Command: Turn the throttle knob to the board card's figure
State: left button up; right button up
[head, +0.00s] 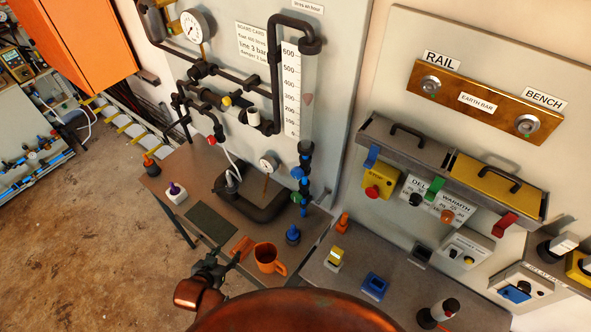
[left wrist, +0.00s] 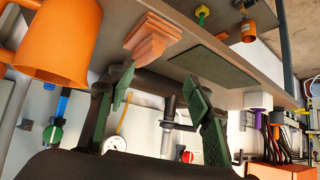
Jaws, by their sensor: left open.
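The board card (head: 258,45) hangs on the grey panel. Below are a blue knob (head: 297,173) and a green knob (head: 297,198); I cannot tell which knob is the throttle. The green knob also shows in the left wrist view (left wrist: 52,135). My left gripper (head: 223,266) is open and empty near the table's front edge, apart from the knobs. My right gripper is not in view.
An orange mug (head: 267,259) and an orange block (head: 243,246) stand close to my left gripper. A dark mat (head: 211,225) lies on the table. Black pipes (head: 265,210) and a gauge (head: 269,162) stand behind. The right bench (head: 395,300) holds several small items.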

pick_arm(q)
jog(key=w+d+r+m+t+h, duration=0.1)
jog(key=w+d+r+t+h, duration=0.15)
jog(key=w+d+r, duration=0.4)
jog(key=m+t+h, duration=0.5)
jog(key=t+h, duration=0.2)
jog(key=h, duration=0.1)
send_near(295, 176)
jog(key=x, duration=0.4)
jog(key=p+x, duration=0.2)
jog(key=x, duration=0.4)
jog(key=shift+w+d, duration=0.1)
jog(key=shift+d, duration=0.05)
jog(key=shift+w+d+r+p, duration=0.1)
jog(key=shift+w+d+p, duration=0.1)
jog(key=shift+w+p, duration=0.15)
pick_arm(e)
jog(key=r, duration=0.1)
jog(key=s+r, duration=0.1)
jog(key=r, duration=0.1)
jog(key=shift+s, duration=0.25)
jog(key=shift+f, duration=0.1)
